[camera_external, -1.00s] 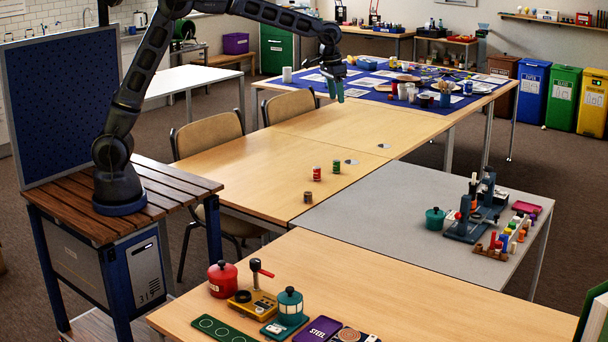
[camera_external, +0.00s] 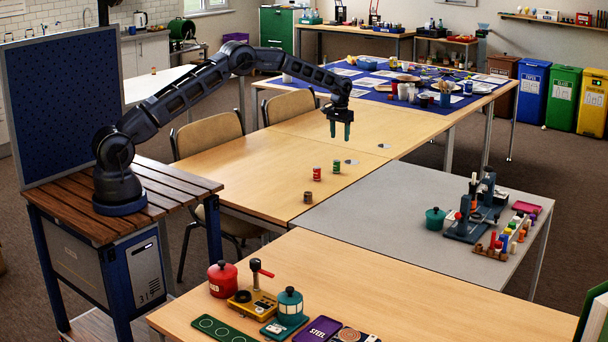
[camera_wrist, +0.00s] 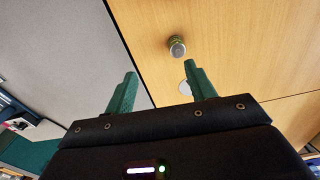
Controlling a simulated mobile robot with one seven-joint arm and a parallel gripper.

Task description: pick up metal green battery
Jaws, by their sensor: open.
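The green battery (camera_external: 336,166), a small upright cylinder, stands on the wooden table beside a red cylinder. In the wrist view one upright cylinder with a green band and grey metal top (camera_wrist: 177,46) shows beyond the fingertips, closer to the right finger. My gripper (camera_external: 340,134) hangs above the table with its fingers pointing down, higher than the battery and apart from it. In the wrist view my gripper (camera_wrist: 160,68) has its two green fingers spread, with nothing between them.
A red cylinder (camera_external: 316,174) stands just left of the battery and a brown one (camera_external: 308,197) nearer the camera. The wooden tabletop's left part is clear.

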